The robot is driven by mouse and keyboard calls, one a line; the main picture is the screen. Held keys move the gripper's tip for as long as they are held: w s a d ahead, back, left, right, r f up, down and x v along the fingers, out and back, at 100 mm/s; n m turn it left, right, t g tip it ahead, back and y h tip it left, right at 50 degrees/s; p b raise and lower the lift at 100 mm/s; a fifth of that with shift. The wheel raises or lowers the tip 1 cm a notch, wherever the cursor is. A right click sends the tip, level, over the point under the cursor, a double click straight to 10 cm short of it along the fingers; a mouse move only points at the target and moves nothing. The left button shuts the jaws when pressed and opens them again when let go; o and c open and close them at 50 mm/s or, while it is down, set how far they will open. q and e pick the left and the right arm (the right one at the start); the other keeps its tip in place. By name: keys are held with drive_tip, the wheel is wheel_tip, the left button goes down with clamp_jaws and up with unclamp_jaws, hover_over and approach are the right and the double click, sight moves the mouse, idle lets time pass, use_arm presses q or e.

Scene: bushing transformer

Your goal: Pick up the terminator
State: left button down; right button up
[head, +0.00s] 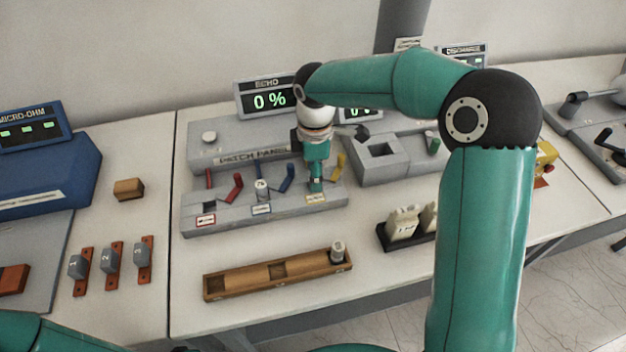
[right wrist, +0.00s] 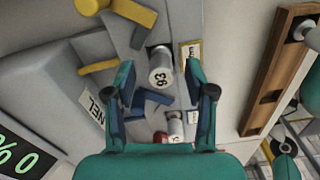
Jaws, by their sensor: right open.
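Small grey metal cylinders are the likely terminators; no label names one as such. In the right wrist view, one marked 93 (right wrist: 160,76) stands in the patch panel between my fingertips, with space on both sides. In the head view my gripper mostly hides it. A second cylinder (head: 262,188) stands in the panel's middle and shows in the wrist view (right wrist: 175,126). A third (head: 338,250) stands in the right compartment of the wooden tray (head: 236,288). My right gripper (head: 316,188) is open, pointing down over the patch panel (head: 225,218). My left gripper is out of view.
Red, blue and yellow levers (head: 234,187) stand close around the cylinders on the panel. The ECHO display (head: 268,98) reads 0 % behind it. A black rack with pale pieces (head: 403,222) stands to the right. The table front is clear.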

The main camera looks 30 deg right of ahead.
drive_tip(key=shift+f, duration=0.7)
clamp_jaws()
drive_tip(key=shift+r, duration=0.15)
